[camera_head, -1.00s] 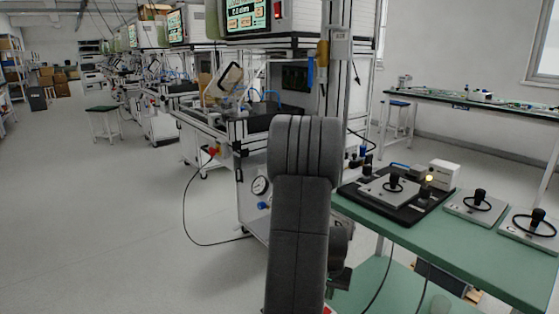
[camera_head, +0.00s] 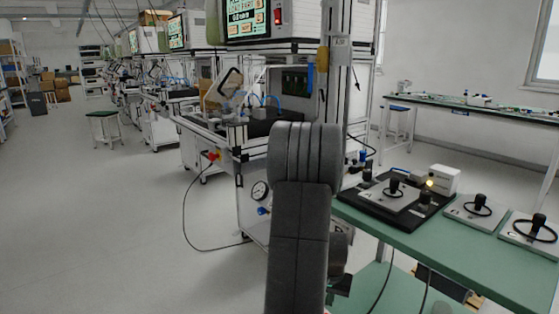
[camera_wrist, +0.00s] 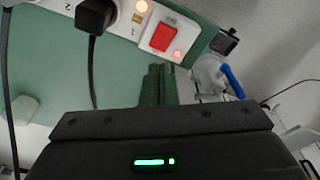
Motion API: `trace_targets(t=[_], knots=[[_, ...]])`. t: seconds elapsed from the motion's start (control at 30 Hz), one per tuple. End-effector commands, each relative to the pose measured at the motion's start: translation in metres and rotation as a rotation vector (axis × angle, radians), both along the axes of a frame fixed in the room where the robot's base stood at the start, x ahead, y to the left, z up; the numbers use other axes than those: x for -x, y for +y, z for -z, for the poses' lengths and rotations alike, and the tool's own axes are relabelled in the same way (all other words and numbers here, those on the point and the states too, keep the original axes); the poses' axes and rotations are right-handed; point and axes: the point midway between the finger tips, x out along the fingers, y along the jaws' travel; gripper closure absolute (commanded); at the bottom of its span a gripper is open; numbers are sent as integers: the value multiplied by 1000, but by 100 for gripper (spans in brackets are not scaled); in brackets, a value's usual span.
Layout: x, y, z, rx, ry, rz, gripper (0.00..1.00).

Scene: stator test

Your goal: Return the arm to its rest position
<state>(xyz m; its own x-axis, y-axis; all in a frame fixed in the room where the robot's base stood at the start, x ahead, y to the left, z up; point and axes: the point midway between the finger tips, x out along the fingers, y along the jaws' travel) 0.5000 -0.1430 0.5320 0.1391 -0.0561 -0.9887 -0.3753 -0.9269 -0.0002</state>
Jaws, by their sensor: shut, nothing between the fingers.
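My arm stands upright and folded in the middle of the head view, its dark grey links facing the camera. My gripper (camera_wrist: 158,84) shows in the wrist view as two dark green fingers pressed together with nothing between them. Its dark body with a green light fills the bottom of that view. In the head view the arm hides most of the gripper.
A green-topped table (camera_head: 470,262) stands at right, with a black tray (camera_head: 357,205) and several grey plates with black knobs. A workbench with a screen (camera_head: 248,10) stands behind the arm. The wrist view shows a power strip (camera_wrist: 200,35) with a red switch (camera_wrist: 164,37) and black plug (camera_wrist: 92,18). Open floor (camera_head: 100,230) lies left.

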Motion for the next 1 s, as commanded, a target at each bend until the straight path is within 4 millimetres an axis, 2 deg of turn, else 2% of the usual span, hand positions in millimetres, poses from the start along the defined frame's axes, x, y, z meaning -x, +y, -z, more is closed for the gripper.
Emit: trace_targets(t=[0.03,0.2,0.4,1.0], knots=[[0,0,12,-1,2,0,100],[0,0,33,0,2,0,100],[0,0,48,0,0,0,100],[0,0,39,0,0,0,100]])
